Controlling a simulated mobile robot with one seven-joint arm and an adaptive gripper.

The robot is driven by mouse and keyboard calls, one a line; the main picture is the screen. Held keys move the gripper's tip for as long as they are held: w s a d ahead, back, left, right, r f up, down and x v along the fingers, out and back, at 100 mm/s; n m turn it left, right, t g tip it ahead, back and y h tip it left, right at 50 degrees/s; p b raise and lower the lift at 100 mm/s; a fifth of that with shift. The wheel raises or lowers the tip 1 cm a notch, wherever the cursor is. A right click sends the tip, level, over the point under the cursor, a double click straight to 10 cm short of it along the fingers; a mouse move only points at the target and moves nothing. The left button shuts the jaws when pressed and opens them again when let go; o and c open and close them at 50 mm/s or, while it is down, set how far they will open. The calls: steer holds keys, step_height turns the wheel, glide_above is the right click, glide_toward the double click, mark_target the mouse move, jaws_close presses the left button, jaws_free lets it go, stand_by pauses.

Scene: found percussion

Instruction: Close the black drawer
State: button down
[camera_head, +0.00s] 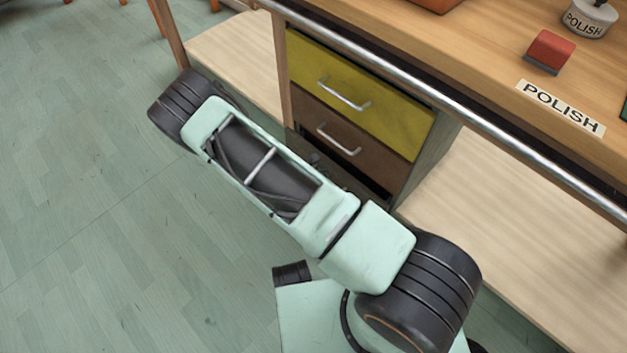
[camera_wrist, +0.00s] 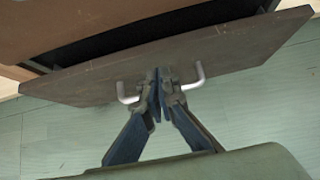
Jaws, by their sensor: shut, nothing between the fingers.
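The black drawer (camera_wrist: 90,82) is the lowest one in the unit under the bench. In the wrist view its dark front stands out from the unit, with a black opening behind its top edge, so it is at least partly open. Its silver handle (camera_wrist: 199,76) crosses behind my fingers. My gripper (camera_wrist: 158,75) is shut and empty, its fingertips at the middle of the handle, close to the drawer front; I cannot tell whether they touch.
Above it are a closed brown drawer (camera_head: 325,122) and a closed yellow drawer (camera_head: 385,95), both with silver handles. A metal rail (camera_head: 455,125) runs along the bench edge. A pale lower shelf (camera_head: 530,240) lies to the right. Green floor (camera_head: 80,200) is clear at left.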

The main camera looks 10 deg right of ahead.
steer(key=shift+w+d, duration=0.65)
steer(key=shift+d, duration=0.25)
steer(key=w+d, duration=0.1)
steer(key=d, duration=0.1)
steer(key=w+d+b, duration=0.1)
steer(key=w+d, duration=0.1)
steer(key=shift+a, duration=0.1)
